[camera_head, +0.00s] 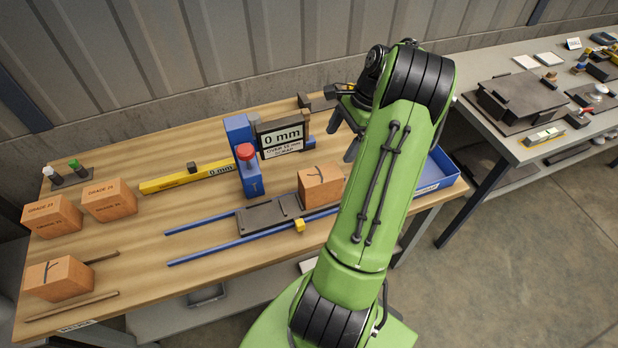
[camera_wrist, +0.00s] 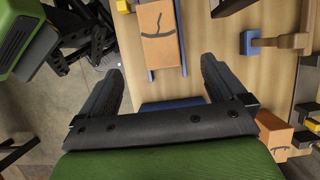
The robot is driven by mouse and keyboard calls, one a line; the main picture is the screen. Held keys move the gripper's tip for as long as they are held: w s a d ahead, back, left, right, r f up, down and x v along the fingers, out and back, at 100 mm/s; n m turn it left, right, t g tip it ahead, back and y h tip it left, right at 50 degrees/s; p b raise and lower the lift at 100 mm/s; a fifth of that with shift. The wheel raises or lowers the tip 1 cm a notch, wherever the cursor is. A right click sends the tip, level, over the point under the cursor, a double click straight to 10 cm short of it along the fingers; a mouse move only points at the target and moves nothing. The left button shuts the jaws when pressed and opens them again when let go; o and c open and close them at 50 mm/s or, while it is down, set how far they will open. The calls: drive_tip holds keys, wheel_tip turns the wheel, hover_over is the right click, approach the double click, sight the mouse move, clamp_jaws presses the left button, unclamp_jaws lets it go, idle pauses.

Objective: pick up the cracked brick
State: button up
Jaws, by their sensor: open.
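An orange brick (camera_head: 320,186) with a dark crack line stands at the end of a dark sled (camera_head: 268,214) between blue rails. A second orange brick (camera_head: 58,279) with a dark forked crack lies at the front left of the table. In the wrist view a cracked brick (camera_wrist: 161,36) shows beyond my fingers, near a blue rail; it looks like the one at the sled. My gripper (camera_wrist: 160,80) is open and empty, with its fingers apart and short of that brick.
Two stamped bricks (camera_head: 108,200) (camera_head: 52,216) stand at the back left. A blue gauge post (camera_head: 240,140) with a red knob and a "0 mm" display (camera_head: 282,137) stands behind the sled. A blue tray (camera_head: 437,172) is at the table's right end.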

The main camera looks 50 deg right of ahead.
sight(322, 174)
drive_tip(key=b+x, duration=0.2)
drive_tip(key=x, duration=0.8)
drive_tip(key=shift+b, duration=0.3)
drive_tip(key=x, duration=0.6)
drive_tip(key=shift+a+b, duration=0.1)
drive_tip(key=shift+b, duration=0.3)
drive_tip(key=shift+c, duration=0.3)
drive_tip(key=c, duration=1.3)
